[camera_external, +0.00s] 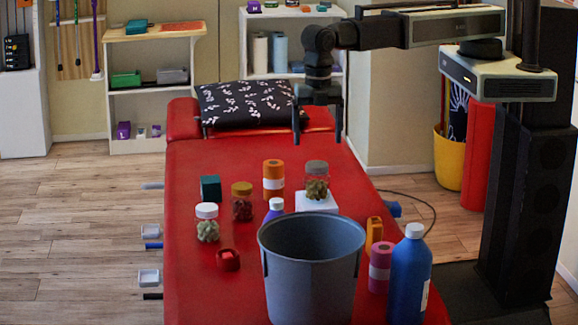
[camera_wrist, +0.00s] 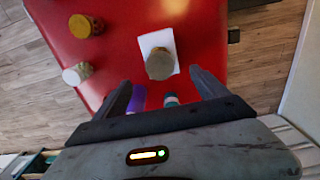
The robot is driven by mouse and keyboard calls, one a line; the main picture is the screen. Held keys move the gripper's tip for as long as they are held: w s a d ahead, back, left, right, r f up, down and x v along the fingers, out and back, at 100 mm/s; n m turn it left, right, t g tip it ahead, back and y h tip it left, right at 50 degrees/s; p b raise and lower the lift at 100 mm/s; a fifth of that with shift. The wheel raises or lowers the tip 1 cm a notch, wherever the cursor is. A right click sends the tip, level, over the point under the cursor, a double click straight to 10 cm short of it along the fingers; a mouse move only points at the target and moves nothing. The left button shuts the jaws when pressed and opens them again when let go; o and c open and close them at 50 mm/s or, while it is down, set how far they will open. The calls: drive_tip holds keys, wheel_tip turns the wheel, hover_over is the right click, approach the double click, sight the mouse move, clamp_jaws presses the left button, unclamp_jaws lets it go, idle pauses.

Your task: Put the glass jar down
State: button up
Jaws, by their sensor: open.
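A glass jar with a grey lid (camera_external: 316,185) stands upright on a white block (camera_external: 318,204) on the red treatment table (camera_external: 190,290). Its lid (camera_wrist: 160,64) shows in the wrist view, over the white block (camera_wrist: 148,40). My gripper (camera_external: 318,128) is open and empty, above the jar and apart from it. In the wrist view the open fingers (camera_wrist: 160,78) lie on either side just below the jar. Two other glass jars stand to the left: one with a gold lid (camera_external: 242,205) and one with a white lid (camera_external: 207,226).
An orange-and-white bottle (camera_external: 273,178) and a dark green box (camera_external: 210,188) are behind. A patterned pillow (camera_external: 245,102) lies at the far end.

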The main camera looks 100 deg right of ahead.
drive_tip(key=shift+d+f, duration=0.1)
drive_tip(key=s+d+m, duration=0.2)
drive_tip(key=d+m, duration=0.7)
drive_tip(key=d, duration=0.6)
drive_tip(key=s+d+m, duration=0.3)
drive_tip(key=d+m, duration=0.6)
drive_tip(key=d, duration=0.6)
drive_tip(key=o, duration=0.4)
drive_tip(key=shift+d, duration=0.1)
